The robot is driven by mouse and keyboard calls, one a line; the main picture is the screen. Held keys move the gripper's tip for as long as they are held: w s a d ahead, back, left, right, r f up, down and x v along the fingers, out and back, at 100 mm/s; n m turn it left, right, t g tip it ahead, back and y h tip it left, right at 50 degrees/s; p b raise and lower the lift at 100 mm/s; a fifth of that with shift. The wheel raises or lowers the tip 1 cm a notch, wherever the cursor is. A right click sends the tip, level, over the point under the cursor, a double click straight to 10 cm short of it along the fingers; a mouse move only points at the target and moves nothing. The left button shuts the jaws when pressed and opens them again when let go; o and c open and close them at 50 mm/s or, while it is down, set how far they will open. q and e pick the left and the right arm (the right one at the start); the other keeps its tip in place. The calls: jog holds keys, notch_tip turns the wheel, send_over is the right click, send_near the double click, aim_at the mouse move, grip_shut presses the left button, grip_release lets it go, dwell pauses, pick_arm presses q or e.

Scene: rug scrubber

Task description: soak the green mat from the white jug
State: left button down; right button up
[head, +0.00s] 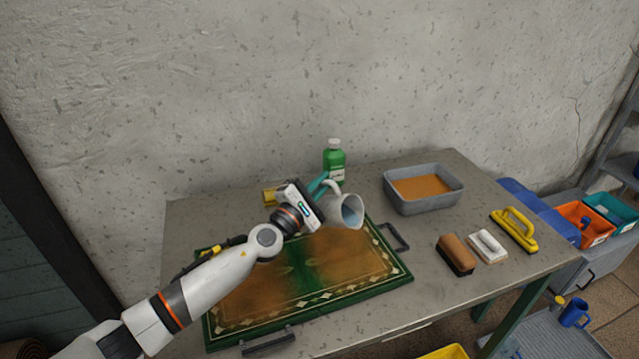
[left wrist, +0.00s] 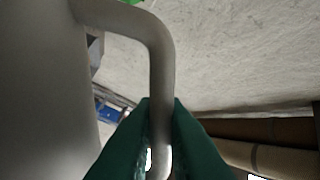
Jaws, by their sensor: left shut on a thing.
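The green mat (head: 345,288) lies flat on the table, its patterned green border framing a mostly brown field with a green band across the middle. The white jug (head: 345,211) is held above the mat's far edge, tilted with its open mouth toward the right and front. No stream of liquid is visible. My left gripper (head: 321,183) is shut on the jug's handle. In the left wrist view the teal fingers (left wrist: 160,112) pinch the handle (left wrist: 157,60), with the jug's body (left wrist: 45,90) at the left. My right gripper is out of view.
A green bottle (head: 334,163) stands behind the jug. A grey basin (head: 424,204) with orange-brown contents sits at the back right. A brown brush (head: 455,255), a white-handled brush (head: 487,247) and a yellow-handled tool (head: 515,231) lie on the right. Dark handles (head: 396,237) stick out beside the mat.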

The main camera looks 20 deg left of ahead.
pick_arm(q)
jog(key=shift+r, duration=0.15)
jog(key=shift+d+m, duration=0.15)
jog(key=shift+m, duration=0.25)
jog(key=n+p, duration=0.1)
jog(key=n, duration=0.1)
jog(key=a+n+p, duration=0.1)
jog(key=n, duration=0.1)
jog(key=n+y+p, duration=0.1)
jog(key=shift+w+a+r+n, duration=0.2)
jog(key=shift+w+n, duration=0.15)
jog(key=shift+n, duration=0.05)
notch_tip(320, 180, down, 2)
jog(key=n+y+p, duration=0.1)
jog(key=n, duration=0.3)
jog(key=shift+s+n+g, duration=0.1)
jog(key=shift+n+g, duration=0.2)
jog(key=shift+g, duration=0.1)
jog(key=shift+d+f, duration=0.1)
jog(key=shift+f, duration=0.2)
jog(key=shift+r, duration=0.1)
